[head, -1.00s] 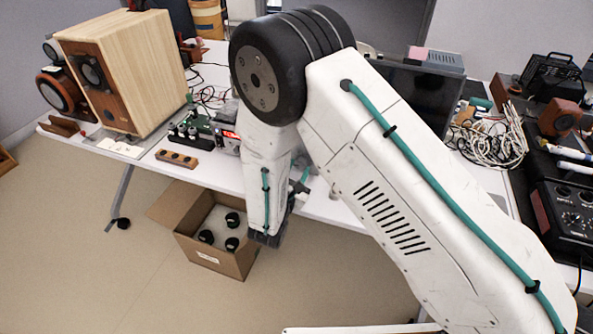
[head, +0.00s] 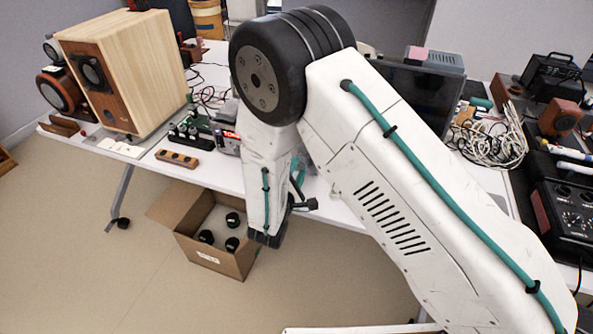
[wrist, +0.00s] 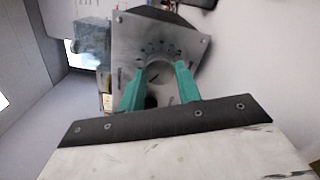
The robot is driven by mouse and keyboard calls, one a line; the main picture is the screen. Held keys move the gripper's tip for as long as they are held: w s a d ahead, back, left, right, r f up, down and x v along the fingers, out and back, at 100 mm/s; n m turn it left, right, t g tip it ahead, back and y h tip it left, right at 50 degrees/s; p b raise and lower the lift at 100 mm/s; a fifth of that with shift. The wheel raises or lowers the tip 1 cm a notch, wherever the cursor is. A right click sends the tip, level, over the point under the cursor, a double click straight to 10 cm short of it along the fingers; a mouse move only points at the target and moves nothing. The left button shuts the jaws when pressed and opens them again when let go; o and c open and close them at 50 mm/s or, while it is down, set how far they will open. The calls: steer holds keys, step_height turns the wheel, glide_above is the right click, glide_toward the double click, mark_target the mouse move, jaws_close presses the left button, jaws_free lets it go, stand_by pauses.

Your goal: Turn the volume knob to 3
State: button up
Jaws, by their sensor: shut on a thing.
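In the wrist view, the volume knob (wrist: 159,68) sits on a grey metal panel (wrist: 128,40) with screws near its corners. Dark scale marks curve around the far side of the knob, but they are too small and blurred to read. The two teal fingers of my gripper (wrist: 159,77) stand one on each side of the knob and are shut on it. I cannot tell which mark the knob points to. In the head view, my arm hides the knob, its panel and the fingertips.
A wooden speaker (head: 150,70) stands on the white table (head: 225,175) at left. A cardboard box (head: 195,252) with black round parts is on the floor below. A white cable bundle (head: 490,143) and black equipment (head: 565,210) lie at right.

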steer(key=shift+m, duration=0.3)
steer(key=o, duration=1)
steer(key=shift+c, duration=0.2)
steer(key=shift+s, duration=0.1)
steer(key=v, duration=0.7)
steer(key=shift+s+a, duration=0.15)
steer(key=shift+s, duration=0.15)
